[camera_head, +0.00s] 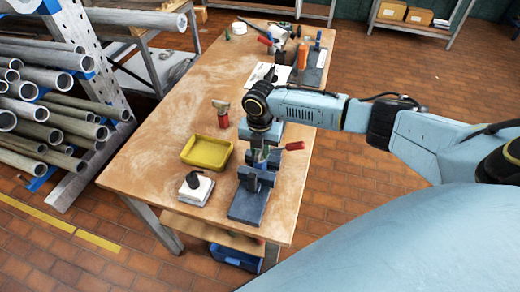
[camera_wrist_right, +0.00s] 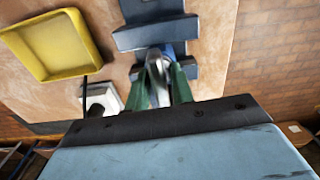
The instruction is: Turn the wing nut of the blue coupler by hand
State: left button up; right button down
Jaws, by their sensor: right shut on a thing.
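The dark blue fixture (camera_head: 246,207) stands on the near right part of the workbench, below my right arm. My right gripper (camera_head: 262,152) points down over it and covers much of what it holds. In the right wrist view, the green fingers of the right gripper (camera_wrist_right: 160,88) are closed on a grey metal piece, which looks like the wing nut (camera_wrist_right: 155,66). A bit of the blue coupler (camera_wrist_right: 178,49) shows beside it, between the fixture's dark blocks. The coupler is mostly hidden. My left gripper is not in view.
A yellow tray (camera_head: 206,152) lies left of the fixture on the workbench (camera_head: 170,120). A white block with a black knob (camera_head: 195,188) stands in front of the tray. A red-handled brush (camera_head: 222,114) stands behind it. A red handle (camera_head: 294,146) sticks out right of the fixture.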

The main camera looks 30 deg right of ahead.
jog(key=c, duration=1.4)
grip_release()
jog(key=shift+r, duration=0.1)
notch_tip(320, 180, up, 5)
jog(key=p, duration=0.5)
